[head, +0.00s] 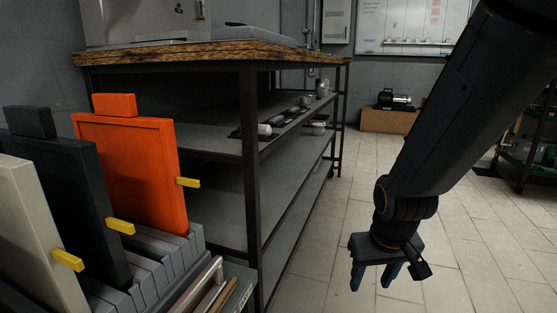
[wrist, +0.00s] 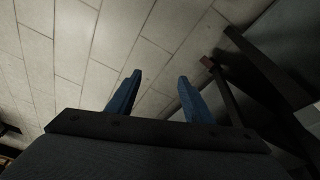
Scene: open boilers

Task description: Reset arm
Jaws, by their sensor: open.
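My gripper (head: 375,277) hangs at the end of my dark arm on the right of the head view, pointing down above the tiled floor. Its two blue fingers are apart, with nothing between them. In the wrist view the open fingers (wrist: 157,88) show against bare floor tiles. The gripper touches nothing that I can see.
A wood-topped metal shelf unit (head: 252,150) with small items on its shelves stands left of the gripper. Orange (head: 135,170), black (head: 70,200) and pale (head: 35,235) panels with yellow tabs stand in a grey slotted rack at left. The floor (head: 340,215) around the gripper is clear.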

